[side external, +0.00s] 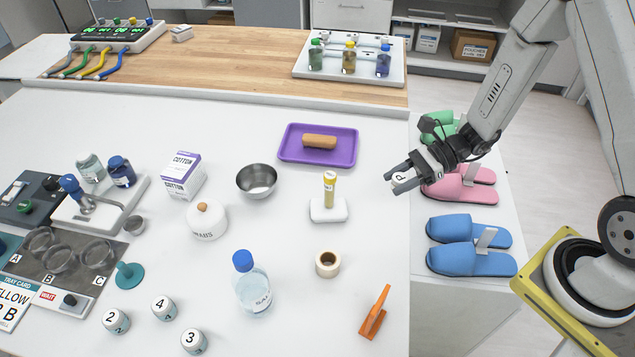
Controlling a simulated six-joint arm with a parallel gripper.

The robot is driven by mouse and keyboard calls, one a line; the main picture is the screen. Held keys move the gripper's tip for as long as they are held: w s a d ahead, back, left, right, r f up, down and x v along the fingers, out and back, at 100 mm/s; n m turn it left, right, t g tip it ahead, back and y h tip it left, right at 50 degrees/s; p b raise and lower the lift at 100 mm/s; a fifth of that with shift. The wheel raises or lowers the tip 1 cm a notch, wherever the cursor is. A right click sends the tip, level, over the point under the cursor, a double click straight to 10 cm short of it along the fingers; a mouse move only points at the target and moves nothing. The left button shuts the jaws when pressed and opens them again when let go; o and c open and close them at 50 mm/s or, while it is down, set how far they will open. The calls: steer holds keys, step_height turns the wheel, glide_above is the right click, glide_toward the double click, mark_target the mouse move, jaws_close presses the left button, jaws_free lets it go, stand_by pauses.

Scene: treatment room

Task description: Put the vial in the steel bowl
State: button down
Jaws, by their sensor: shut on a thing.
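The steel bowl (257,190) stands on the white table left of centre and looks empty. A yellow-capped vial (329,189) with a pale label stands upright on a white block (328,212), right of the bowl. My gripper (397,179) is over the table's right edge, to the right of the vial and apart from it. It is shut on a small white round piece (401,178) with a dark mark, which resembles the numbered pots; the fingers partly hide it.
A purple tray (348,158) with a brown roll lies behind the vial. A cotton box (182,176), white jar (207,222), saline bottle (252,290), tape roll (328,264) and orange clip (374,315) stand around. Numbered pots (164,308) are at front left. Slippers (470,245) lie at right.

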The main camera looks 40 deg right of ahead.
step_height(320, 180, up, 12)
steer(key=h, duration=0.2)
steer(key=n+h, duration=0.9)
steer(key=n, duration=1.2)
glide_above(255, 189)
steer(key=s, duration=0.2)
step_height(255, 189, down, 11)
steer(key=shift+w+d+r, duration=0.15)
steer(key=shift+w+d, duration=0.05)
steer(key=shift+d, duration=0.1)
steer(key=shift+f, duration=0.2)
steer(key=shift+f, duration=5.3)
